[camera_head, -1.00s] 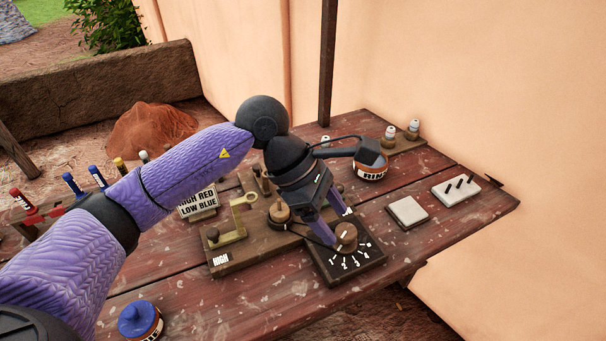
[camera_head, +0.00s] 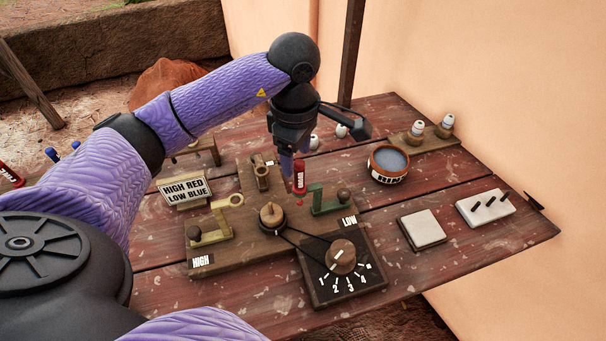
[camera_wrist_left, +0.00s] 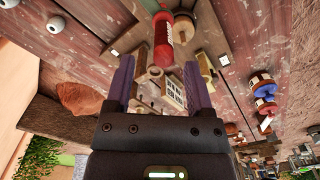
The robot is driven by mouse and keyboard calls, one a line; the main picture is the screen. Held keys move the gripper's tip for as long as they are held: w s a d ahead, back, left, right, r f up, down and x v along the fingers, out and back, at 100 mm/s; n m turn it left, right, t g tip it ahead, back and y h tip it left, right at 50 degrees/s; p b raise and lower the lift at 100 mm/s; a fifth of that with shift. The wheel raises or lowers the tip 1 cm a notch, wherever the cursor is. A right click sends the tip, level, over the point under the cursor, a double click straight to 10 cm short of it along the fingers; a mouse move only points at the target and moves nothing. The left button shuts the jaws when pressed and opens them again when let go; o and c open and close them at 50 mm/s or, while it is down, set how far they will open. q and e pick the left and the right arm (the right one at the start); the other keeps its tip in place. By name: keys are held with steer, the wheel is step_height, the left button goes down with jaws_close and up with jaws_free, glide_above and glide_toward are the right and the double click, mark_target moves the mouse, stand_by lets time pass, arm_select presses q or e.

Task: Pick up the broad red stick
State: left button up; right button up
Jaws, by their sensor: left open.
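A red stick (camera_head: 300,177) with a pale label stands upright on the wooden board, just left of the green bracket. Its label is too small to read surely. It also shows in the left wrist view (camera_wrist_left: 163,42), ahead of and between the two purple fingers. My left gripper (camera_head: 288,172) points down right beside this stick in the head view, partly overlapping it. It is open, and the wrist view shows its fingers (camera_wrist_left: 158,70) apart with nothing clasped. Another red stick (camera_head: 10,176) is cut off at the far left edge. My right gripper is out of view.
The board (camera_head: 232,256) carries a yellow bracket (camera_head: 213,222), a green bracket (camera_head: 328,200) and a wooden knob (camera_head: 272,217). A numbered dial (camera_head: 341,257) is in front. A rinse bowl (camera_head: 388,164), white pad (camera_head: 422,229) and pegged white block (camera_head: 485,207) are to the right.

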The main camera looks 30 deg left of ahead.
mark_target(299, 175)
arm_select(q)
steer(key=f, duration=0.5)
steer(key=shift+s+d+b, duration=0.1)
steer(key=shift+d+b, duration=0.25)
steer(key=shift+c, duration=0.2)
jaws_close()
